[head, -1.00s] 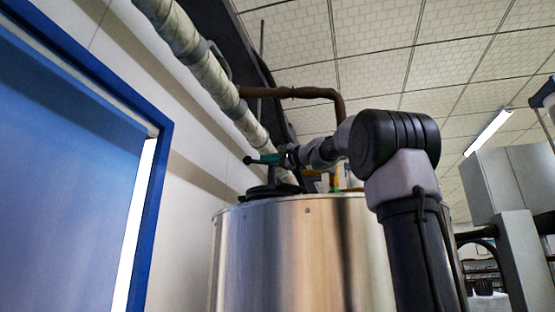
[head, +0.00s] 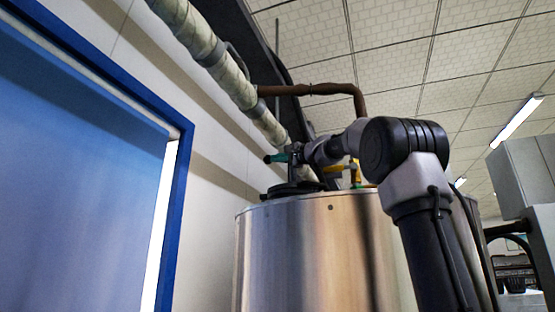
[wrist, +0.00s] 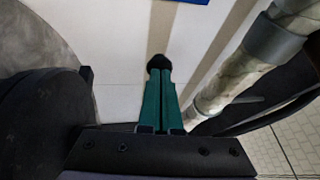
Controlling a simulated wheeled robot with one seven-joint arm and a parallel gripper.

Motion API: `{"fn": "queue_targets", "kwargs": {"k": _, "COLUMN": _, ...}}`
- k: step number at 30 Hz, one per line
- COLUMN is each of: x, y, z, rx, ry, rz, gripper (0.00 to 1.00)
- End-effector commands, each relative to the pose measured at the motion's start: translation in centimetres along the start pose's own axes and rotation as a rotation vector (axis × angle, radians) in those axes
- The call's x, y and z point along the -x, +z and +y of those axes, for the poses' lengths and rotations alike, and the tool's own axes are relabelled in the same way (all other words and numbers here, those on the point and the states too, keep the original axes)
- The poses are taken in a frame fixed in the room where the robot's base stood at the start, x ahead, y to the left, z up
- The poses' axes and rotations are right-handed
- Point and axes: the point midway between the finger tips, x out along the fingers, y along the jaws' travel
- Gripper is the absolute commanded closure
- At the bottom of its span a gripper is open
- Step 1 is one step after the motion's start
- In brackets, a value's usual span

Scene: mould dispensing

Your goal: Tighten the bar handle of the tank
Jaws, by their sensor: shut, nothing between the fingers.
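The tank (head: 310,250) is a shiny steel cylinder with a black lid fitting (head: 295,189) on its top left. A dark upright part stands on this fitting, partly hidden by my gripper. My gripper (head: 272,158) has green fingers that point left, just above the fitting. In the wrist view my gripper (wrist: 160,72) is shut, its two fingers side by side. A black rounded end (wrist: 159,61) shows at the fingertips, perhaps part of the bar handle; I cannot tell whether they touch. A large dark round shape (wrist: 30,110) fills the left of the wrist view, perhaps the lid.
A wrapped pale pipe (head: 215,65) slopes down along the wall behind the tank, also close right of my fingers in the wrist view (wrist: 240,70). A brown pipe (head: 310,89) bends down behind the tank. A blue-framed door (head: 80,190) stands at left.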

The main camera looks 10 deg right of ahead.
Motion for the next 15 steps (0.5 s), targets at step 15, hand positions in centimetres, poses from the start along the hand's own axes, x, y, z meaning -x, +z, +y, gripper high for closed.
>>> {"fn": "queue_targets", "kwargs": {"k": 15, "x": -3.0, "y": -0.4, "z": 0.6, "rx": 0.016, "ry": -0.001, "rz": 0.089, "gripper": 1.00}}
